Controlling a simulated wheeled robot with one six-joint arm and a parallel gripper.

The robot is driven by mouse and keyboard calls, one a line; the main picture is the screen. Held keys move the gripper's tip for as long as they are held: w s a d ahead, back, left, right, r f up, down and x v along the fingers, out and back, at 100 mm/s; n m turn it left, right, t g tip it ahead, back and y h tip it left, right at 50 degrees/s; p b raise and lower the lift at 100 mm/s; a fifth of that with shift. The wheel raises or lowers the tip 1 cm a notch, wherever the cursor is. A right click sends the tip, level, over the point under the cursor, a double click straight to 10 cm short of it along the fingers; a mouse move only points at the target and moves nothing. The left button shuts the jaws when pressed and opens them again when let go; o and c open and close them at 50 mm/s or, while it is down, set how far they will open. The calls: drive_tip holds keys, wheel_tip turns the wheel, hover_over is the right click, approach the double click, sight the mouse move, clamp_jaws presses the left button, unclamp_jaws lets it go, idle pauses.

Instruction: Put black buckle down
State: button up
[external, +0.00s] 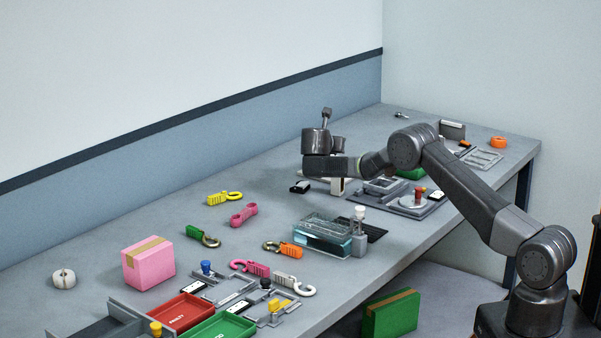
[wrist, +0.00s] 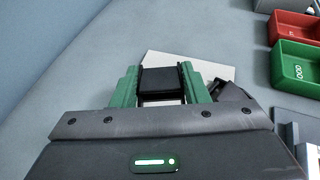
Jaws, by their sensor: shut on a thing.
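The black buckle (wrist: 160,82) is in the wrist view, a dark block clamped between the two green fingers of my gripper (wrist: 163,76). My gripper is shut on it. A pale flat sheet or card (wrist: 215,67) lies on the table beyond and beneath the fingers; I cannot tell whether the buckle touches the surface. In the external view my arm reaches over the middle of the table, and its wrist hides the fingers and the held buckle.
A red tray (wrist: 297,27) and a green tray (wrist: 297,68) are at the right of the wrist view. A dark object (wrist: 222,89) shows right beside the fingers. In the external view, a clear teal box (external: 323,238) and colored hooks, such as a yellow one (external: 218,199), stand nearer.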

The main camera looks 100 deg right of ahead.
drive_tip(key=shift+f, duration=2.55)
drive_tip(key=shift+f, duration=0.2)
drive_tip(key=o, duration=1.1)
